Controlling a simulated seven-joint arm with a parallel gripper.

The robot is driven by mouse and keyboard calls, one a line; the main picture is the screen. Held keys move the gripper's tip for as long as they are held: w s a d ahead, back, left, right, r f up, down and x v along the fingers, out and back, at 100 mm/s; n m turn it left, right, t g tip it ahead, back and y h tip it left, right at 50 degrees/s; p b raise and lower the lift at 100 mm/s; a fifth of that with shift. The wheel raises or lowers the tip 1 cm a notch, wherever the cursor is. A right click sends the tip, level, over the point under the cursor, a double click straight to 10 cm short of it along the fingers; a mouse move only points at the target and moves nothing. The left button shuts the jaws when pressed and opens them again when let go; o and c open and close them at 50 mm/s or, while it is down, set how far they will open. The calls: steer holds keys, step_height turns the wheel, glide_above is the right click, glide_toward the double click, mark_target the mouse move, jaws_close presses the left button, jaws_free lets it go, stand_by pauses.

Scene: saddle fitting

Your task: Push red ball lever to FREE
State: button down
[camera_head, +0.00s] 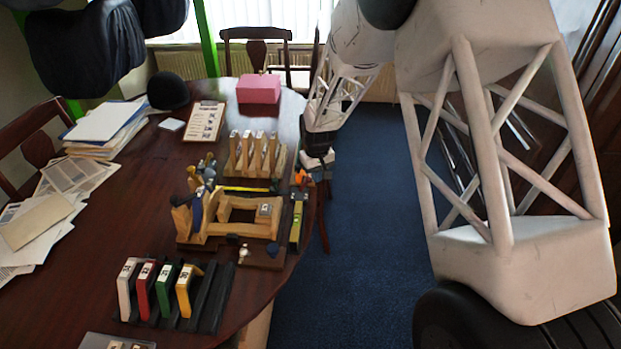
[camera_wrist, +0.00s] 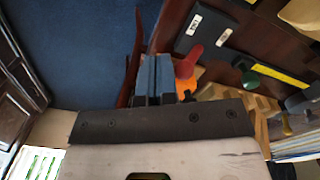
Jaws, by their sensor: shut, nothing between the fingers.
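In the wrist view a red lever with a rounded end (camera_wrist: 187,66) stands just right of my gripper (camera_wrist: 156,75), close to the fingers; I cannot tell whether they touch. My gripper is shut and empty, its blue-grey fingers pointing past the table edge over the blue floor. A dark plate with two small white labels (camera_wrist: 213,48) lies beyond the lever; the labels are too small to read. In the head view my gripper (camera_head: 318,160) is at the table's right edge, near a small orange-red part (camera_head: 300,177) that may be the lever.
A green knob (camera_wrist: 249,78) stands right of the red lever. A wooden fixture (camera_head: 235,230) sits left of my gripper, with a rack of wooden blocks (camera_head: 256,170) behind it. A yellow level (camera_head: 296,222) lies by the edge. Coloured blocks in a dark rack (camera_head: 208,312) stand nearer.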

steer(key=shift+f, duration=0.4)
stand_by(0.3)
steer(key=shift+a+f, duration=0.1)
steer(key=shift+a, duration=1.8)
steer(key=shift+d, duration=0.6)
stand_by(0.6)
steer(key=shift+r, duration=0.25)
steer(key=shift+r, duration=3.4)
